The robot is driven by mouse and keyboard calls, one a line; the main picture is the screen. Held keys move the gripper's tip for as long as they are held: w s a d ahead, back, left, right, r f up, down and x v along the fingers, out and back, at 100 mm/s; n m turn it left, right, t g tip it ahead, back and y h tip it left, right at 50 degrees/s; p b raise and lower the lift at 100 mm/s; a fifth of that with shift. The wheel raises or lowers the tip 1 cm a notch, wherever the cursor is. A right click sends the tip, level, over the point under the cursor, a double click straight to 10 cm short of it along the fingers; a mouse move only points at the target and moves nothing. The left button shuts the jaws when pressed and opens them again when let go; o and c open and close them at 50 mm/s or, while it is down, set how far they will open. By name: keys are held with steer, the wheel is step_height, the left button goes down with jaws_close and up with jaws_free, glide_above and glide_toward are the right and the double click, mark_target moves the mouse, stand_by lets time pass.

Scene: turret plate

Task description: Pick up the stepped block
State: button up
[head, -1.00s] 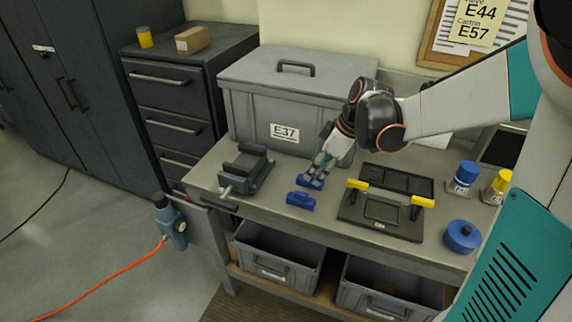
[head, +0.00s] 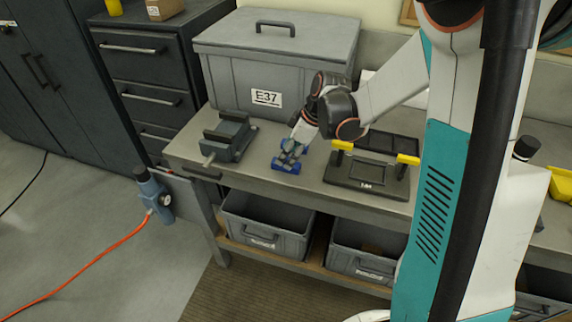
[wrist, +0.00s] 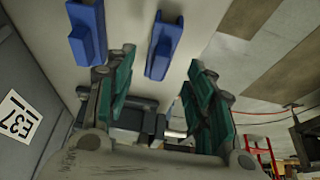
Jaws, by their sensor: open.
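Two blue blocks lie close together on the grey workbench. In the wrist view one block (wrist: 163,48) lies just ahead of the fingertips, between their lines, on the bench-edge side. The other block (wrist: 87,32) lies to the left, toward the grey box. Both have a raised part; I cannot tell for sure which is the stepped block. In the head view the front block (head: 285,168) shows just below my gripper (head: 292,151), and the rear one is mostly hidden by the fingers. My gripper is open, pointing down, with nothing between its teal fingers (wrist: 160,82).
A grey vise (head: 227,139) stands left of the blocks. A large lidded box marked E37 (head: 290,62) stands behind. A black tray with yellow handles (head: 367,188) lies to the right. The bench's front edge is close in front of the blocks.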

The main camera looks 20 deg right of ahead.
steer(key=b+x, duration=0.1)
steer(key=x, duration=0.2)
steer(key=shift+w+f, duration=0.15)
steer(key=shift+f, duration=0.2)
steer(key=c, duration=1.1)
steer(key=shift+c, duration=0.2)
steer(key=shift+r, duration=0.1)
